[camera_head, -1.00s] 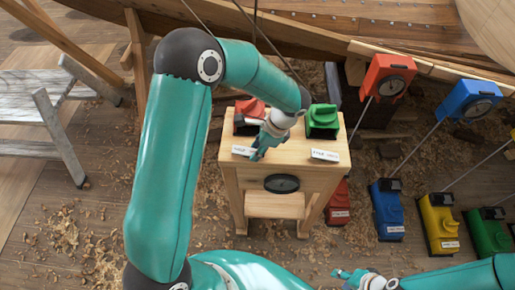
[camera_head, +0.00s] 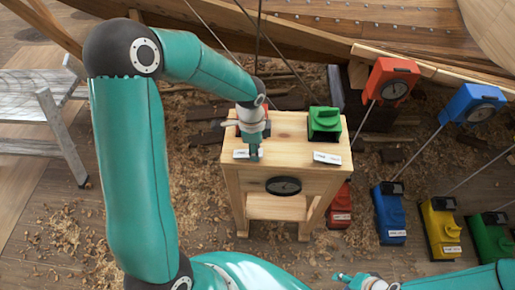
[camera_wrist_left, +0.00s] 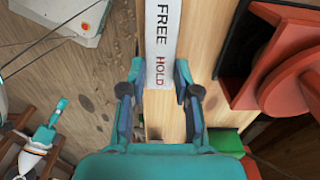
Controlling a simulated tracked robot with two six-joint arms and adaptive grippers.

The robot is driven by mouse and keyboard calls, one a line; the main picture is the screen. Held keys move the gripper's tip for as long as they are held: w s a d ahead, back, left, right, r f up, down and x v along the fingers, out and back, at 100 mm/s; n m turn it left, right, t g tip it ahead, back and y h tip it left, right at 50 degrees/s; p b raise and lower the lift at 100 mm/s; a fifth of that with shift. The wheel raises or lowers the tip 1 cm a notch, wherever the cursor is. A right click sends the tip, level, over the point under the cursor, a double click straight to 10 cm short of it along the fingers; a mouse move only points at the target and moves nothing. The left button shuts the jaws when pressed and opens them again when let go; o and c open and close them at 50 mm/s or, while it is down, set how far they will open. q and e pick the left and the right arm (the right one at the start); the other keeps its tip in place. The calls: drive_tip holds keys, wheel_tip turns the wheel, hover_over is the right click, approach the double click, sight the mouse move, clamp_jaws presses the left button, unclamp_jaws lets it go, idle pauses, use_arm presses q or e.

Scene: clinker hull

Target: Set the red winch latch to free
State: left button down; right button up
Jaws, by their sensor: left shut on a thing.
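The red winch (camera_wrist_left: 290,85) stands on the wooden bench. In the head view it is mostly hidden behind my left arm. A white label (camera_head: 241,154) in front of it reads FREE and HOLD in the wrist view (camera_wrist_left: 163,40). My left gripper (camera_head: 253,155) points down over the HOLD end of this label. My right gripper (camera_head: 350,277) is low in the head view, away from the bench.
A green winch (camera_head: 324,122) stands on the bench's right, with its own label (camera_head: 327,158). Red (camera_head: 340,205), blue (camera_head: 388,213), yellow (camera_head: 440,227) and green (camera_head: 488,233) units stand on the floor at right. The hull rises behind.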

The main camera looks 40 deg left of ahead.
use_arm(q)
drive_tip(key=shift+w+a+r+h, duration=0.1)
drive_tip(key=shift+a+r+h, duration=0.05)
drive_tip(key=shift+h, duration=0.15)
drive_tip(key=c, duration=0.8)
unclamp_jaws()
drive_tip(key=shift+c, duration=0.2)
wheel_tip(320, 180, up, 12)
drive_tip(key=a, duration=0.1)
drive_tip(key=shift+s, duration=0.4)
drive_tip(key=shift+f, duration=0.2)
